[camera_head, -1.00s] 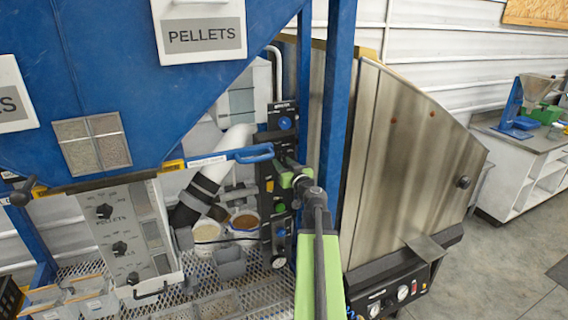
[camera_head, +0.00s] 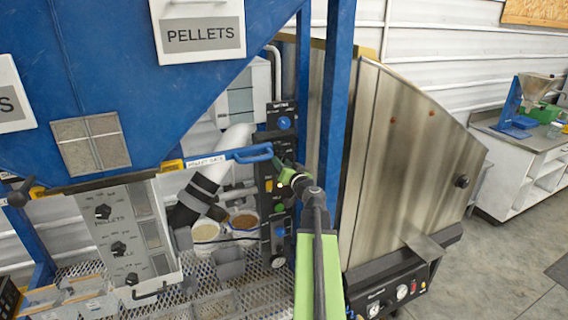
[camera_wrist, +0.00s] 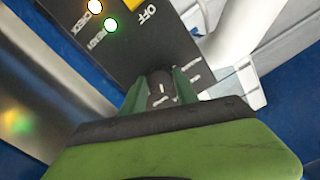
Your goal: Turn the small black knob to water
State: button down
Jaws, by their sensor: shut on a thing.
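The small black knob (camera_wrist: 160,88) sits on a black control panel (camera_wrist: 125,45), with a light pointer mark on its face. White lettering beside it is too small and blurred to read, so I cannot tell which setting it points at. My gripper (camera_wrist: 160,92) has its two green fingers on either side of the knob and is shut on it. In the head view my gripper (camera_head: 285,175) is at the middle of the tall black panel (camera_head: 283,112), and the knob is hidden behind it.
The panel carries a yellow button (camera_head: 269,186) and a blue knob (camera_head: 284,123). A blue handle (camera_head: 254,153) is close left of my gripper. A blue post (camera_head: 336,110) stands close right, beside a steel housing (camera_head: 400,160). White buckets (camera_head: 206,231) stand below left.

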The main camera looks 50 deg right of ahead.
jog(key=shift+s+m, duration=0.1)
jog(key=shift+m, duration=1.5)
jog(key=c, duration=0.9)
grip_release()
jog(key=shift+s+d, duration=0.1)
jog(key=shift+c, duration=0.2)
